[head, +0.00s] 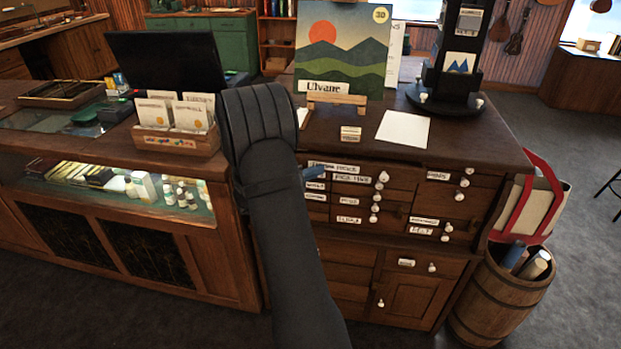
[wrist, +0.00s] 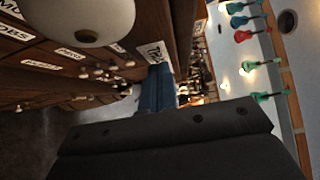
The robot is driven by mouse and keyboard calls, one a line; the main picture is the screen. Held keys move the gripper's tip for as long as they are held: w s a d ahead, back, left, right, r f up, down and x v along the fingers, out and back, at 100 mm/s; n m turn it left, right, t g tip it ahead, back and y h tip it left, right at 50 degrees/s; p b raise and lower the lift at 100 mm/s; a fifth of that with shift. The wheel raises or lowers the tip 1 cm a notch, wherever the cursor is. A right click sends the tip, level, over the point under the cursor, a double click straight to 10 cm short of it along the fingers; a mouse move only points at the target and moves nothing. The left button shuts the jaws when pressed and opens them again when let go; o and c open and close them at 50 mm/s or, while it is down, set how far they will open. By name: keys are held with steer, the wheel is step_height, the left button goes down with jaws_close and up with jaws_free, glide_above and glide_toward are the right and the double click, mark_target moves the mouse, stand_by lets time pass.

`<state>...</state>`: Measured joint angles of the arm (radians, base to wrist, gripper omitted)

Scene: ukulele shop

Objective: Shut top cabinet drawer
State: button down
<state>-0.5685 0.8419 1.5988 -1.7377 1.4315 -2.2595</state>
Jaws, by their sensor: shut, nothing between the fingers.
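The wooden cabinet (head: 405,209) stands at the centre right of the head view, with labelled drawers and white knobs. Its top drawer row (head: 400,176) lies just below the dark top; I cannot tell how far any drawer there stands out. My gripper's blue fingertips (head: 313,172) show at the upper left of the drawer fronts, mostly hidden behind my arm. In the wrist view my gripper (wrist: 156,88) is shut and empty, close to the drawer fronts, beside a label (wrist: 157,53). Whether it touches them is unclear. A white knob (wrist: 75,20) looms close to the wrist camera.
A landscape picture (head: 343,47), a white paper (head: 403,129) and a black stand (head: 452,60) are on the cabinet top. A glass display counter (head: 120,235) adjoins at left. A barrel (head: 500,300) with a bag stands at right. The floor in front is clear.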

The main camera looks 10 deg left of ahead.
mark_target(311, 165)
steer(key=shift+w, duration=0.1)
steer(key=w, duration=0.5)
steer(key=shift+s, duration=0.1)
stand_by(0.5)
